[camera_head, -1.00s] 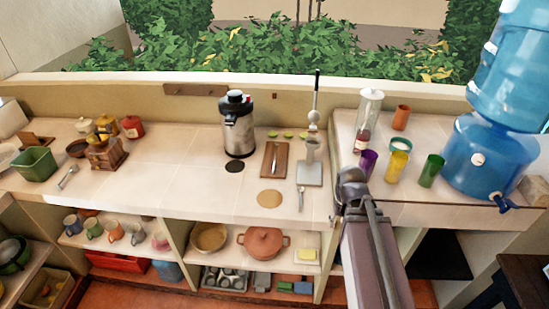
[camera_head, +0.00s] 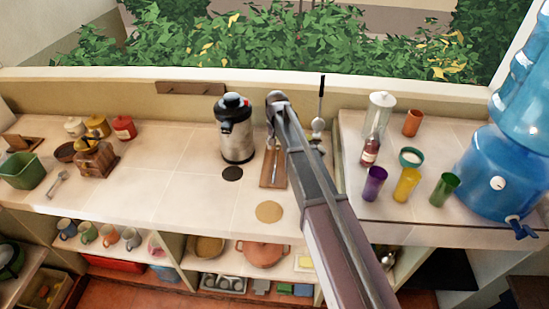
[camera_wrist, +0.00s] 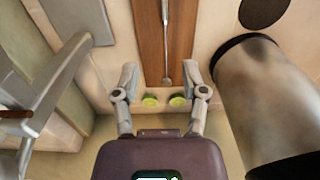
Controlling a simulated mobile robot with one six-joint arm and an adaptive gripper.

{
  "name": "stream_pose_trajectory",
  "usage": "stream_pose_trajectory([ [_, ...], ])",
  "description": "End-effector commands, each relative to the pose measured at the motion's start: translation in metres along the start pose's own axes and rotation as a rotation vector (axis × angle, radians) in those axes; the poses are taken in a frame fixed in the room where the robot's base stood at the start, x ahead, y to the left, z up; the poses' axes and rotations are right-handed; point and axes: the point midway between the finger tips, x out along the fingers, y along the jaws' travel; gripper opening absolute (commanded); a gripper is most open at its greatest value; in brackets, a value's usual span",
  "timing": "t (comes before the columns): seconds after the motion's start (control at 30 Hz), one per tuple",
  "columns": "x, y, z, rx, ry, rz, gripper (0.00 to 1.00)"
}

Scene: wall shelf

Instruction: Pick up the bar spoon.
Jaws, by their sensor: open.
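The bar spoon (camera_wrist: 165,40) is a long thin metal piece lying on a wooden board (camera_wrist: 147,45) in the wrist view. Its small rounded end is towards my gripper (camera_wrist: 160,80). The gripper's two fingers are spread open and empty, one on either side of the board's near end. The spoon's end appears between the fingertips in the picture; how high the fingers are above it I cannot tell. In the head view, my gripper (camera_head: 277,98) is above the back of the counter, and the board (camera_head: 266,180) is partly hidden by my arm.
A metal pump flask (camera_head: 236,140) stands just left of the board and appears close to the right finger in the wrist view. A grey lever press (camera_wrist: 60,110) is on the other side. Lime halves (camera_wrist: 151,101) lie by the board's end. Coloured cups (camera_head: 407,184) stand at right.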

Motion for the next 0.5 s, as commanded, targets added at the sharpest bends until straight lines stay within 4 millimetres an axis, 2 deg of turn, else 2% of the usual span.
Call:
stream_pose_trajectory([
  [0.13, -0.0015, -0.0111, -0.0067, 0.0, 0.0, 0.0, 0.56],
  [0.5, -0.0006, -0.0116, -0.006, -0.001, 0.0, 0.0, 0.56],
])
